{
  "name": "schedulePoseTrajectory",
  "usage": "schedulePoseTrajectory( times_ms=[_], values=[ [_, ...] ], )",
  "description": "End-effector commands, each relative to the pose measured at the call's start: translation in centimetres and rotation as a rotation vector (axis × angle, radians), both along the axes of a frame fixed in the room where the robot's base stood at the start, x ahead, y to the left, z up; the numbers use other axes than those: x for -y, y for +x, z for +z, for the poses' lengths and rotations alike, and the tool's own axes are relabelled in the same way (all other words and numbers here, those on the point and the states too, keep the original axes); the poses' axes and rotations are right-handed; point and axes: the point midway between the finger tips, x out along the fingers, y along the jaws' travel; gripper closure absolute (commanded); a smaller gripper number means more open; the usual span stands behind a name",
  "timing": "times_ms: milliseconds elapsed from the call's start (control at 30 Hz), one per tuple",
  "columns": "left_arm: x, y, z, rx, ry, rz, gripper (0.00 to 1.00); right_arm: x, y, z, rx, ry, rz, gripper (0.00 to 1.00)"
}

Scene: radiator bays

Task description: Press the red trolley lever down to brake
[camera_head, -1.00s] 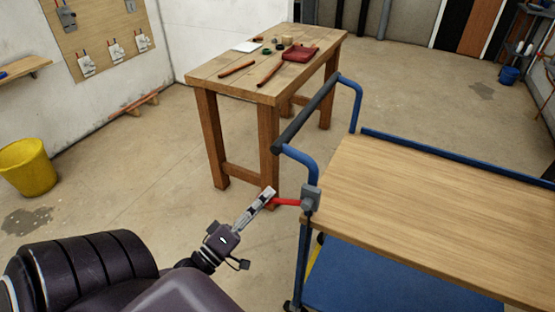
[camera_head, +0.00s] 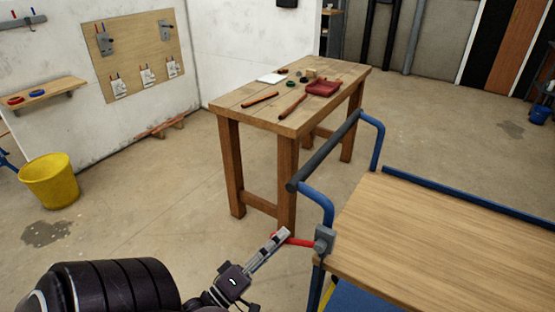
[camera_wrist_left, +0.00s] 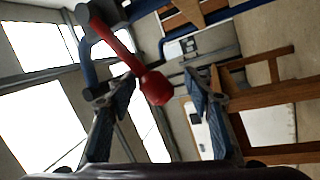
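The red trolley lever (camera_head: 296,241) sticks out to the left, close to level, from a grey box (camera_head: 324,239) on the trolley's (camera_head: 440,235) blue handle post. In the left wrist view the lever (camera_wrist_left: 118,45) ends in a round red knob (camera_wrist_left: 156,88). My left gripper (camera_head: 283,234) is at the lever's outer end. In the wrist view its fingers (camera_wrist_left: 160,82) stand apart, with the knob between them, nearer the left finger. I cannot tell whether a finger touches it. My right gripper is not in view.
The trolley's dark handle bar (camera_head: 325,150) rises just behind the lever. A wooden workbench (camera_head: 290,105) with tools stands beyond it. A yellow bucket (camera_head: 49,182) is at left near the wall shelf (camera_head: 42,93). The floor between bucket and bench is clear.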

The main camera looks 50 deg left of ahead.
Motion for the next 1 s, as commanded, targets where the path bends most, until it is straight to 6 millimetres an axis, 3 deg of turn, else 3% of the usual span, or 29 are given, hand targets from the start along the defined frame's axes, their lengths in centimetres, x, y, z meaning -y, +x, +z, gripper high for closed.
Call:
schedulePoseTrajectory(
  times_ms=[267,700,1000],
  values=[
    [-0.1,-0.6,0.0,0.004,0.000,0.002,0.53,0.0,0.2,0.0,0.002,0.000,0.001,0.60],
    [-0.1,-8.8,-2.5,-0.001,0.001,0.001,0.53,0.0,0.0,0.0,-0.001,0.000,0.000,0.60],
    [-0.1,-11.4,-3.2,0.002,0.000,0.000,0.53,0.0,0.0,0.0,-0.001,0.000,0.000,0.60]
  ],
)
